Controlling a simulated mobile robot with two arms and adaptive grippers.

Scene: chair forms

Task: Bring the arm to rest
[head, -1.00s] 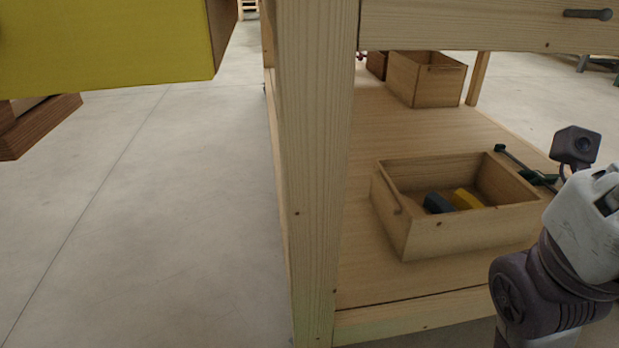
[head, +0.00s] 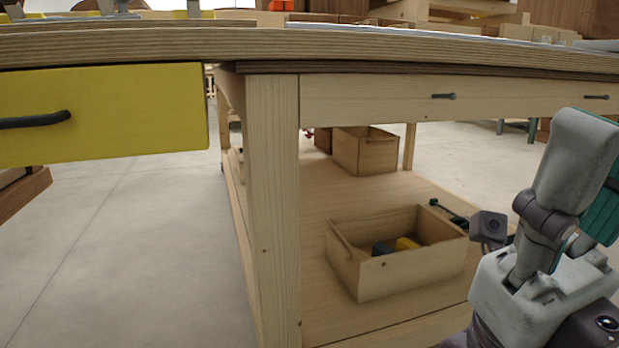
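My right gripper (head: 598,195) is at the right edge of the head view, pointing up in front of the wooden bench. A grey finger, a teal pad and the pale palm show, with a small dark camera on the wrist. The rest is cut off by the picture edge, so I cannot tell whether it is open or shut. Nothing is visibly held in the part that shows. My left gripper and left arm are not in view.
The bench top (head: 400,45) crosses above a front leg (head: 272,210). A yellow drawer (head: 140,115) juts out at left. On the lower shelf (head: 325,300) stand an open wooden box (head: 400,275), a dark green tool and another box (head: 362,152). Floor (head: 130,260) at left is clear.

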